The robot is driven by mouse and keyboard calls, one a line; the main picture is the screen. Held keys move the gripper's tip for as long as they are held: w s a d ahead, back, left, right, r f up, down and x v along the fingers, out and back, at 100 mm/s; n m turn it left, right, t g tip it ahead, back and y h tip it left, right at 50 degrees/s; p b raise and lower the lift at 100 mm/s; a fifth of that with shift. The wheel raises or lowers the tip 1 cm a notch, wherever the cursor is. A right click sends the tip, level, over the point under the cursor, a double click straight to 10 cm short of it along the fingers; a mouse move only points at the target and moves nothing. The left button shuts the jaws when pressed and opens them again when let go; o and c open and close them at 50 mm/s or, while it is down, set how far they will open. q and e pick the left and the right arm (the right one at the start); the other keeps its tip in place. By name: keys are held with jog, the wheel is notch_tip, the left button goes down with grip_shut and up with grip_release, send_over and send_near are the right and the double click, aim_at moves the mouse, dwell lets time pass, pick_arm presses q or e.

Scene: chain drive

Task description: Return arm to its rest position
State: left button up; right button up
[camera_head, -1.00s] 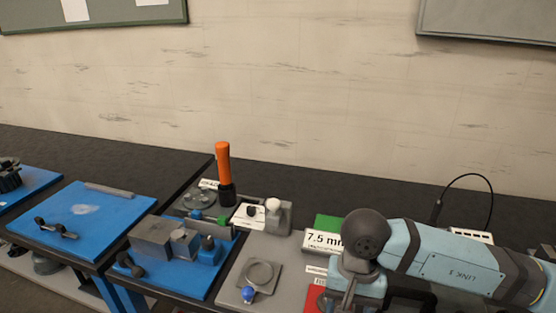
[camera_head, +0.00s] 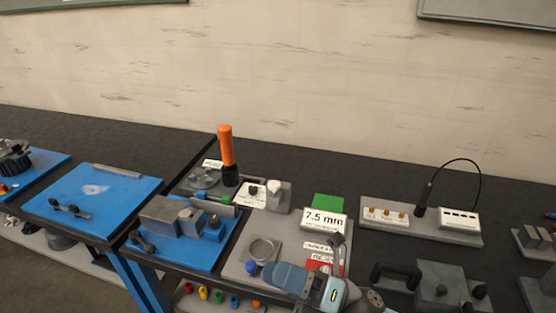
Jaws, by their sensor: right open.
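My right arm (camera_head: 300,282) is low at the bottom of the head view, right of centre, with its blue-grey links folded near the front edge of the grey station. My right gripper (camera_head: 335,242) shows small and dark, just above the arm, by the red label and below the 7.5 mm sign. It is open, and I see nothing held in it. Part of the arm runs out of the bottom edge. My left gripper is not in view.
A probe unit (camera_head: 455,232) and a dark grey block (camera_head: 440,285) stand right.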

jog(key=w+d+f+m+t+h+p, duration=0.1)
jog(key=d+f+m+t+h, duration=0.5)
jog(key=m, duration=0.6)
jog(key=w+d+f+m+t+h+p, duration=0.15)
jog(key=d+f+m+t+h, duration=0.4)
jog(key=m, duration=0.65)
jog(key=s+d+f+m+g+h, duration=0.2)
jog(key=s+d+f+m+h, duration=0.2)
jog(key=s+f+m, duration=0.1)
jog(key=s+d+f+m+g+h+p, duration=0.1)
jog(key=s+d+f+m+g+h, duration=0.1)
jog(key=s+f+m, duration=0.4)
notch_tip(320, 180, down, 4)
jog(key=shift+d+f+m+h, duration=0.15)
jog(key=shift+d+m+h, duration=0.75)
jog(key=shift+m+h, duration=0.15)
jog(key=shift+s+g, duration=0.1)
jog(key=shift+g, duration=0.15)
